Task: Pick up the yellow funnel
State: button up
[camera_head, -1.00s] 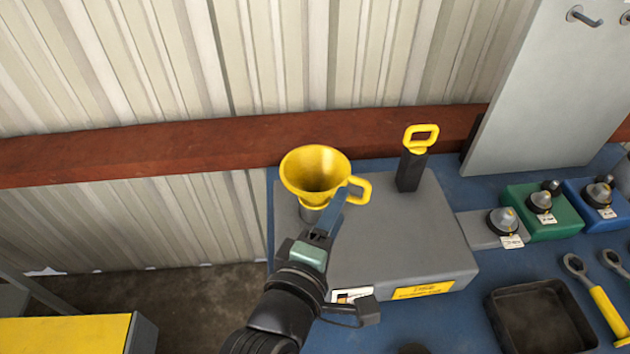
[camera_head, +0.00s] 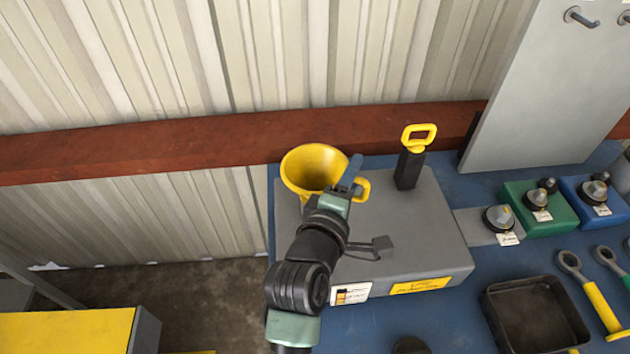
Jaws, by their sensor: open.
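The yellow funnel (camera_head: 309,165) stands upright, mouth up, at the left back of a grey box (camera_head: 415,225). Its handle loop (camera_head: 364,188) points right. My gripper (camera_head: 352,172) is at the funnel's right side, by the handle, with its fingers overlapping the rim and handle in the picture. The jaws are open. My wrist hides the funnel's lower part, and I cannot tell whether the fingers touch it.
A black block with a yellow loop handle (camera_head: 412,160) stands on the box, right of the funnel. The blue bench (camera_head: 390,320) holds a black tray (camera_head: 535,313), wrenches (camera_head: 595,300) and several small blocks with fittings. A corrugated wall and red beam (camera_head: 150,145) lie behind.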

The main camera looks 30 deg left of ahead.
grip_shut()
dwell(1.3)
